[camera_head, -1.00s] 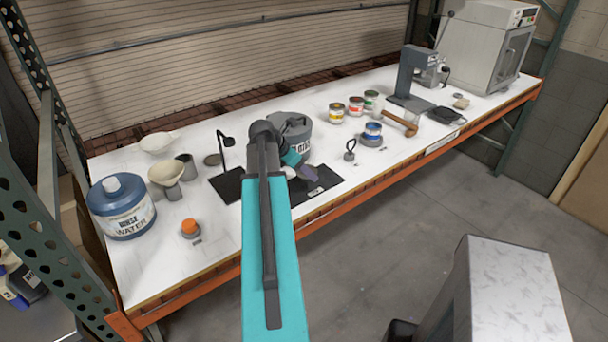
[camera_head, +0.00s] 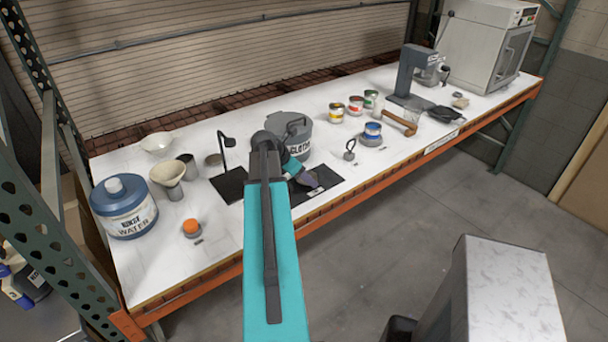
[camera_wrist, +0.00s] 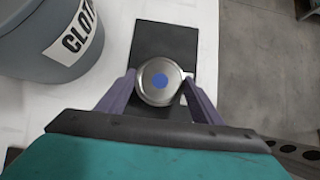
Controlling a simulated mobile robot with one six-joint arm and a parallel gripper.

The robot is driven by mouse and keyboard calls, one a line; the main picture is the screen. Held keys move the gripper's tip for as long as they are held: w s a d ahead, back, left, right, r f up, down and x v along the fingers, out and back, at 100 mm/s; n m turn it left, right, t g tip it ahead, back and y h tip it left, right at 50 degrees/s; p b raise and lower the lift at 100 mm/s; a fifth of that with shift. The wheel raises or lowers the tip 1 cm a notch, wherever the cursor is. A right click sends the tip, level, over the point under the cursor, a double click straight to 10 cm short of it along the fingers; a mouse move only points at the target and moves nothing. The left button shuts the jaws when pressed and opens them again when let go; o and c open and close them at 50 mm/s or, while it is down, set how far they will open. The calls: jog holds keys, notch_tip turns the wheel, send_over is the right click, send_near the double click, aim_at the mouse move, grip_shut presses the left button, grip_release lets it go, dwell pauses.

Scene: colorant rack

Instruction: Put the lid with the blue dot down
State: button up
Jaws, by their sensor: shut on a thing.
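The lid with the blue dot (camera_wrist: 158,84) is a round silver disc with a blue spot in its middle. In the wrist view it sits between the two purple fingers of my gripper (camera_wrist: 160,92), which is shut on it. A black mat (camera_wrist: 165,42) lies under it in that view; I cannot tell whether the lid touches the mat. In the head view my gripper (camera_head: 306,182) is over the black mat (camera_head: 325,187) near the table's front edge. The lid is not clear there.
A grey bucket marked CLOTH (camera_head: 303,140) stands just behind my gripper. A blue water jug (camera_head: 124,205) and an orange-capped item (camera_head: 190,227) are at the left.

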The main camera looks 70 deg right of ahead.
jog(key=shift+f, duration=0.8)
jog(key=o, duration=1.1)
jog(key=shift+a, duration=0.1)
jog(key=shift+f, duration=0.15)
jog(key=shift+s+a, duration=0.1)
jog(key=shift+r, duration=0.65)
jog(key=b+v, duration=0.3)
jog(key=v, duration=0.9)
jog(key=shift+d+r, duration=0.15)
jog(key=shift+d, duration=0.1)
